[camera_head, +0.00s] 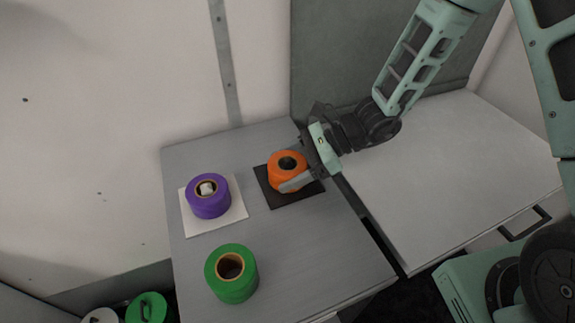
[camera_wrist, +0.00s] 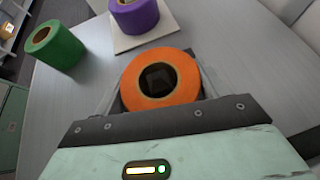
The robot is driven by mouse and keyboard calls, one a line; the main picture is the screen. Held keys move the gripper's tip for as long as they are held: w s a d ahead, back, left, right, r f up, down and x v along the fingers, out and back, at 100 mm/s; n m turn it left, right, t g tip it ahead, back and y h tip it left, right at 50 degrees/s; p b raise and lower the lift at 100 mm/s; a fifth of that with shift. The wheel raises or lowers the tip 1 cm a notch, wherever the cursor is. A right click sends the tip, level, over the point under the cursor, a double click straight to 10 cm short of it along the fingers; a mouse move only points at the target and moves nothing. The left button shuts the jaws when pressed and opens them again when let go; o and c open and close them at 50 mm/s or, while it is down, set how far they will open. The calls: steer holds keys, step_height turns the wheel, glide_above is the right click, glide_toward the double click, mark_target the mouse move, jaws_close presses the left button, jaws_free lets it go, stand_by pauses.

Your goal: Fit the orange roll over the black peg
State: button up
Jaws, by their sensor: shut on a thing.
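The orange roll (camera_head: 287,158) is over the black square base (camera_head: 275,199) on the grey table. My gripper (camera_head: 288,174) is shut on the orange roll from the right, with one finger along its near side. In the wrist view the orange roll (camera_wrist: 131,86) sits between the fingers, its hole facing up. A dark, squarish shape, the black peg (camera_wrist: 160,77), shows inside the hole, so the roll appears to be around or right above it. I cannot tell whether the roll touches the base. Much of the base is hidden under the roll and gripper.
A purple roll (camera_head: 208,204) sits around a white peg (camera_head: 207,188) on a white base (camera_head: 236,212) to the left. A green roll (camera_head: 231,284) stands at the front left. A wall panel (camera_head: 325,60) rises behind. The tabletop (camera_head: 320,250) right of the green roll is clear.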

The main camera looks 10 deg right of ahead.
mark_target(298, 162)
steer(key=shift+f, duration=0.15)
steer(key=o, duration=0.7)
steer(key=shift+o, duration=0.2)
steer(key=shift+p+v, duration=1.45)
steer(key=shift+v, duration=0.95)
steer(key=p+v, duration=0.3)
steer(key=v, duration=0.3)
steer(key=shift+p, duration=0.3)
steer(key=shift+d, duration=0.1)
